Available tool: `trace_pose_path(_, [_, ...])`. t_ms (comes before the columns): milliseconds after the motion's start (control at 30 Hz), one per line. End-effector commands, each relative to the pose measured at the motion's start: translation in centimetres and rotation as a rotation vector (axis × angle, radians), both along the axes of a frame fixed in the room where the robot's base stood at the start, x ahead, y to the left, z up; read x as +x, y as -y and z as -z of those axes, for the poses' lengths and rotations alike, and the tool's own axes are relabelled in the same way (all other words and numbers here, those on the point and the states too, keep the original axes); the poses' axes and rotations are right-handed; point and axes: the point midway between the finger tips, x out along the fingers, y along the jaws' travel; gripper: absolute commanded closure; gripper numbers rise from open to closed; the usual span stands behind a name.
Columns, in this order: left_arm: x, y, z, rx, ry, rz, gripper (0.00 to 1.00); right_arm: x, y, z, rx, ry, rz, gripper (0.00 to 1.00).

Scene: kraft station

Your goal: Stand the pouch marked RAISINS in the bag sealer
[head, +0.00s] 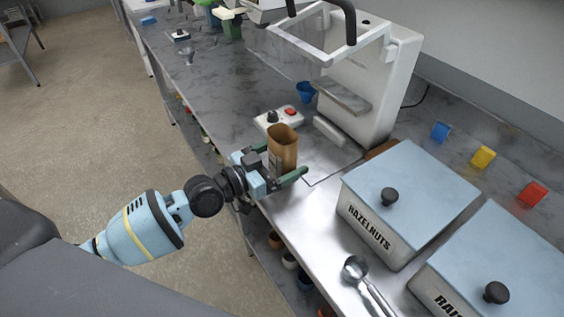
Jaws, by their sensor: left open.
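A brown kraft pouch (284,145) stands upright with its mouth open near the front edge of the steel worktop. Its marking is too small and too covered to read. My left gripper (287,160) is open, with one green finger on each side of the pouch's lower part. I cannot tell whether the fingers touch it. A tall white machine (375,85) with a raised frame and black handle, apparently the bag sealer, stands behind the pouch. My right gripper is out of view.
A white control box (279,119) with a knob and red button sits just behind the pouch. Lidded bins marked HAZELNUTS (372,236) and RAI... (445,297) stand to the right, with a metal scoop (358,272) in front. A blue cup (305,91) is by the machine.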

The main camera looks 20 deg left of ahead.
Motion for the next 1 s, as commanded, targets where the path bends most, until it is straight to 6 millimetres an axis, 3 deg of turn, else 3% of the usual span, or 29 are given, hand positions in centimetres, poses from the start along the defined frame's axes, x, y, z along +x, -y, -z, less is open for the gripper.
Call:
trace_pose_path(167, [0.0, 0.0, 0.1, 0.0, -0.001, 0.0, 0.11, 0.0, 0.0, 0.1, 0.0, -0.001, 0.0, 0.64])
trace_pose_path(600, [0.0, 0.0, 0.0, 0.0, 0.0, 0.0, 0.64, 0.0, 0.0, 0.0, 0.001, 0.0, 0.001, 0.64])
trace_pose_path(867, [0.0, 0.0, -0.2, -0.001, 0.001, 0.0, 0.64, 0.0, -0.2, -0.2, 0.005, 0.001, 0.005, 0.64])
trace_pose_path(1000, [0.0, 0.1, -1.3, -0.002, 0.004, 0.001, 0.64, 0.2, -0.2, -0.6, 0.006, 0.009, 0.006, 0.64])
